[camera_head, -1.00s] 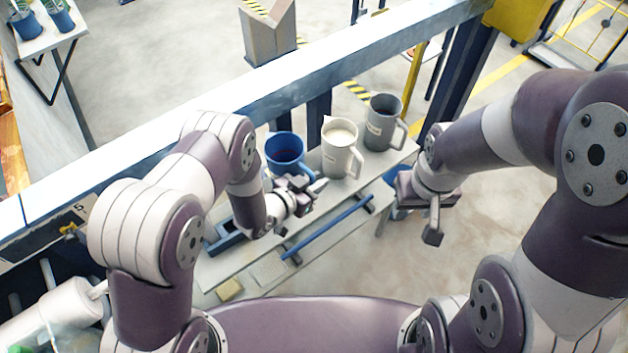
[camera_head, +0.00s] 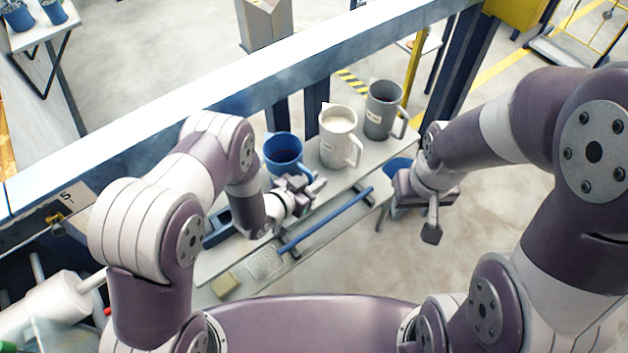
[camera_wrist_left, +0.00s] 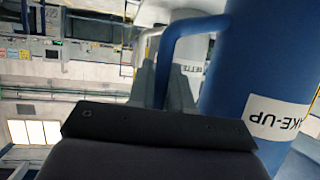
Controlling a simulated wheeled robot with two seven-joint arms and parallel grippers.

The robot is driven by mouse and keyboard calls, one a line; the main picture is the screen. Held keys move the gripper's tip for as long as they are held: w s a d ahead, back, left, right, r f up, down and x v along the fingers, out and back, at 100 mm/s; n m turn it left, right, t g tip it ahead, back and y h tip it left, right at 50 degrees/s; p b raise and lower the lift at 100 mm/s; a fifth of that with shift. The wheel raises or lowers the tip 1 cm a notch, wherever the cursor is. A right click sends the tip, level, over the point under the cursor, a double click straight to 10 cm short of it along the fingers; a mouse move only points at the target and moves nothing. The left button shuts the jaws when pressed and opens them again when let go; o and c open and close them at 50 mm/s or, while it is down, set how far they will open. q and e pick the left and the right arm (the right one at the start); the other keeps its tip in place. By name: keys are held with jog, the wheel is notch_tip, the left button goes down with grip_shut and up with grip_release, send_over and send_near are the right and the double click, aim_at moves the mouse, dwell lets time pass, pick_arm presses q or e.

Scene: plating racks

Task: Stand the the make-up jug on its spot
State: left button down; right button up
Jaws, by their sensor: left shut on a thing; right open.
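The make-up jug is blue (camera_head: 284,152) and stands upright at the left of a row of jugs on the grey bench in the head view. In the left wrist view the blue jug (camera_wrist_left: 262,65) fills the right side, with a white label reading "AKE-UP" and its handle towards my jaws. My left gripper (camera_head: 302,189) is at the jug's near side, shut on its handle; the fingers hide part of it. My right gripper (camera_head: 432,215) is open and empty, right of the bench. The jug's marked spot cannot be made out.
A white jug (camera_head: 338,140) with pale contents and a grey jug (camera_head: 383,108) stand to the right of the blue one. A long pale rail (camera_head: 200,115) runs behind. A small beige block (camera_head: 224,285) sits at the near left.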

pick_arm(q)
jog(key=shift+f+b, duration=0.5)
jog(key=c, duration=1)
grip_release()
jog(key=shift+o, duration=0.2)
jog(key=shift+s+a, duration=0.1)
